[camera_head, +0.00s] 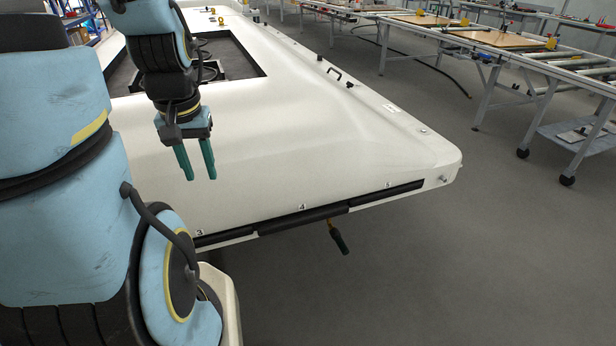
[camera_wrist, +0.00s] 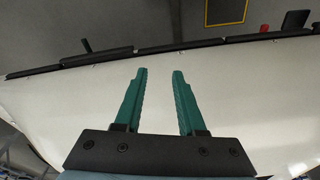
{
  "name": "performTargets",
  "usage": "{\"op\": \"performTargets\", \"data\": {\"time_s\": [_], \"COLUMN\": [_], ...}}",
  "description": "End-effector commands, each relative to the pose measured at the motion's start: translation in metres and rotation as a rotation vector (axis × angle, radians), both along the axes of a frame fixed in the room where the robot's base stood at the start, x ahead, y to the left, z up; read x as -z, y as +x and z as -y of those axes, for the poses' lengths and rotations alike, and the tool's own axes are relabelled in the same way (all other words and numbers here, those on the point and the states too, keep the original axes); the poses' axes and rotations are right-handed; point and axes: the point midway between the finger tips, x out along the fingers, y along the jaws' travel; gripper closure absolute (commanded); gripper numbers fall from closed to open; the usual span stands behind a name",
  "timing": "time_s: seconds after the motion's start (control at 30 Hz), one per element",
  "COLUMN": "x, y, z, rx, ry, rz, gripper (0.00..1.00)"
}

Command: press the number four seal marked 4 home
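The number four seal (camera_head: 303,219) is a black strip along the near edge of the white panel, just below a small label "4" (camera_head: 302,207). It lies between the strips by labels 3 and 5 and looks slightly out of line with them. In the wrist view, a black strip (camera_wrist: 97,56) at the upper left, apparently the same seal, stands a little proud of its neighbours. My gripper (camera_head: 200,178) hangs over the panel, left of and behind the seal. Its green fingers (camera_wrist: 160,72) are apart with nothing between them, clear of the seal.
The strip by label 3 (camera_head: 226,236) and the strip by label 5 (camera_head: 386,194) run along the same edge. A dark-handled tool (camera_head: 338,238) hangs below the edge. The panel's middle is clear.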

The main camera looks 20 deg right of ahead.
Motion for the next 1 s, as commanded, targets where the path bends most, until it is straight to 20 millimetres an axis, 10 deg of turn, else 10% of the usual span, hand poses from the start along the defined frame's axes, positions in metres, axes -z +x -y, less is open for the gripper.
{"op": "performTargets", "data": {"time_s": [0.33,0.63,1.0], "x": [0.038,0.082,0.136], "y": [0.022,0.028,-0.01], "z": [0.066,0.159,0.272], "rx": [0.798,1.669,2.59], "ry": [0.217,0.439,0.683], "rz": [-0.024,-0.022,-0.001], "gripper": [1.0,1.0,1.0]}}
